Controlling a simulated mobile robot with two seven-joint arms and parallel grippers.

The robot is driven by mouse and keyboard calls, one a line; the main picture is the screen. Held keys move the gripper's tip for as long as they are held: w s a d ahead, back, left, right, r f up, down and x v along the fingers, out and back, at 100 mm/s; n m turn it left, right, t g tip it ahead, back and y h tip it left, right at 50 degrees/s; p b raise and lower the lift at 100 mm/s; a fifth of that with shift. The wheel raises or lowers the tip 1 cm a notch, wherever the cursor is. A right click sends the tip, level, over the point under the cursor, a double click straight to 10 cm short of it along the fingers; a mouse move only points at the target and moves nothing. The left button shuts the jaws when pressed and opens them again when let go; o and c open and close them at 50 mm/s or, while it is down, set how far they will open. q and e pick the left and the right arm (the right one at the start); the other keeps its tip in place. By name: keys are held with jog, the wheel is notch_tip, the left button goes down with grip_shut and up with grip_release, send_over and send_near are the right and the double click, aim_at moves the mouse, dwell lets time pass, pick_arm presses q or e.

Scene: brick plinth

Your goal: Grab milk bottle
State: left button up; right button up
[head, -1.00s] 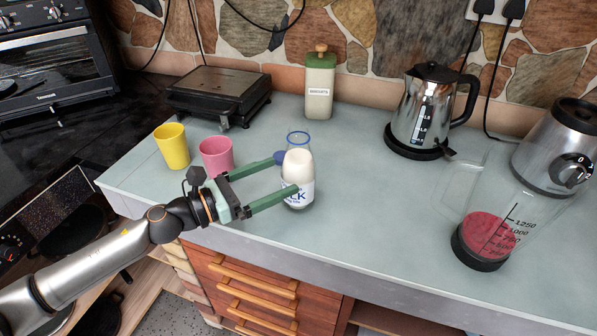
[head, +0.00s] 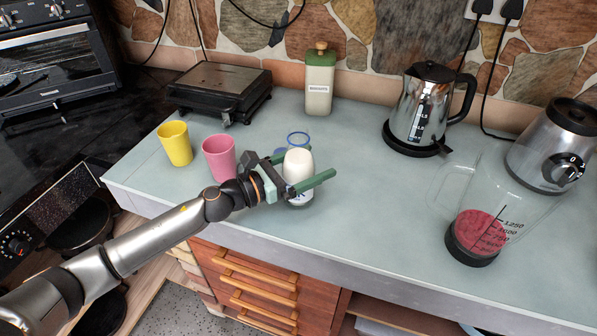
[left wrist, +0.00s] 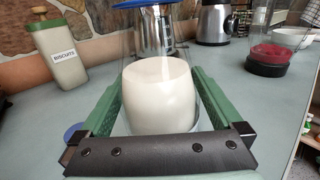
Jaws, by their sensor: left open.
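The milk bottle (head: 298,166) is clear glass with a blue rim, filled with white milk, and stands upright on the counter near its front edge. My left gripper (head: 308,172) is open, with its green fingers on either side of the bottle. The near finger crosses in front of the bottle's lower part and hides most of its label. In the left wrist view the bottle's milk (left wrist: 158,95) sits between the two fingers; I cannot tell whether they touch the glass. My right gripper does not show.
A pink cup (head: 219,158) stands just left of the gripper, with a yellow cup (head: 175,143) beyond it. A biscuit jar (head: 319,82) and a grill (head: 219,90) are behind. A kettle (head: 424,110) and a blender jug (head: 480,232) stand right, with clear counter between.

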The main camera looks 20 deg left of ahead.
pick_arm(q)
grip_shut()
jog(key=shift+r, duration=0.1)
dwell(0.8)
